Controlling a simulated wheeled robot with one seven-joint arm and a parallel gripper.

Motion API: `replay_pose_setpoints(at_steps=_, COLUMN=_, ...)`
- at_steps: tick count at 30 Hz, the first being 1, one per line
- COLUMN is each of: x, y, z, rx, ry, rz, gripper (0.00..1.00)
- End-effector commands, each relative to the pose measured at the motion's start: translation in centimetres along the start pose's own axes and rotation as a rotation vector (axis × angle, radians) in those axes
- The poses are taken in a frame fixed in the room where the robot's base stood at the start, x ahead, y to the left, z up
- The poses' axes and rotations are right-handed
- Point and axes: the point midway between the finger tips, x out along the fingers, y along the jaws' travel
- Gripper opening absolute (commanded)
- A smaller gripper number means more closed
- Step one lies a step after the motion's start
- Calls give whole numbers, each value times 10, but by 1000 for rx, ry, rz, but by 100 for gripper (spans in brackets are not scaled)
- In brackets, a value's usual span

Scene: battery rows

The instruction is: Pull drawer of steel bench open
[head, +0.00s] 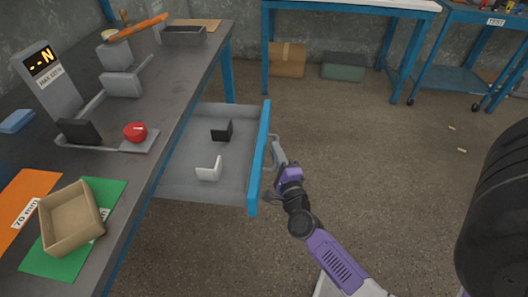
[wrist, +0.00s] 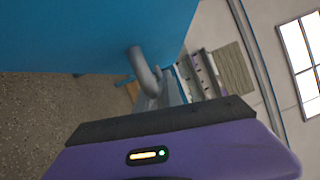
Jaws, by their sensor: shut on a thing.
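The steel bench (head: 190,82) runs along the left of the head view, with a grey top and blue legs. Its drawer (head: 180,185) is pulled well out to the right, with a blue front (head: 259,155). A grey bar handle (head: 275,150) is on the drawer's front. My gripper (head: 281,167) is at the handle from the right, shut on it. In the wrist view the blue drawer front (wrist: 90,35) fills the upper left, and the curved handle (wrist: 144,72) shows above my gripper's purple body. The fingertips are mostly hidden there.
The drawer holds a black bracket (head: 221,130) and a white bracket (head: 209,170). On the bench are a cardboard tray (head: 70,220), a red button (head: 135,131) and a grey gauge stand. A dark tyre (head: 495,210) is at the right. The floor between is clear.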

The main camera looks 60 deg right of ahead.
Motion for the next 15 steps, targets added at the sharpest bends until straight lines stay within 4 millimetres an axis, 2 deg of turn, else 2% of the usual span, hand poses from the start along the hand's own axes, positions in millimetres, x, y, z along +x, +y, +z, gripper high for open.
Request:
replay_pose_setpoints(at_steps=14, x=-3, y=1, z=-5, rx=-1, ry=-3, rz=4, gripper=0)
replay_pose_setpoints(at_steps=15, x=-3, y=1, z=-5, rx=-1, ry=-3, rz=4, gripper=15)
